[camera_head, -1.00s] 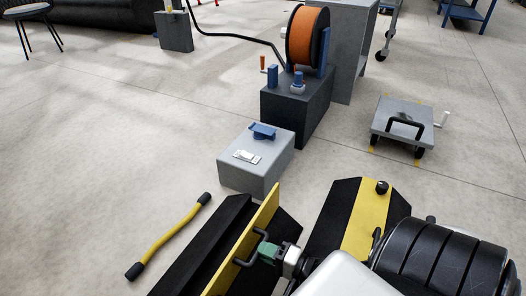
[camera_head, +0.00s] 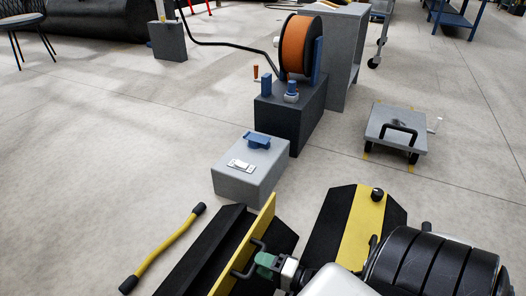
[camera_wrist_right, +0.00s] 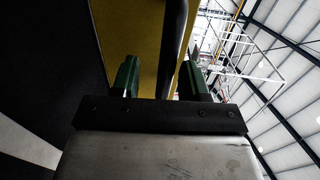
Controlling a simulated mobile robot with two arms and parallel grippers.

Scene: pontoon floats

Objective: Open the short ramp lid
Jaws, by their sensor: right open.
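A ramp with a black channel (camera_head: 205,245) lies at the lower middle. In the right wrist view the dark handle bar (camera_wrist_right: 175,40) runs between the open fingers (camera_wrist_right: 160,78), in front of the yellow lid (camera_wrist_right: 130,28). I cannot tell whether a finger touches the bar. My left gripper is not in view.
A second black ramp piece with a yellow strip (camera_head: 361,225) and black knob (camera_head: 377,194) lies to the right. A grey box (camera_head: 240,182), cable reel (camera_head: 299,45) and wheeled grey plate (camera_head: 392,132) stand beyond.

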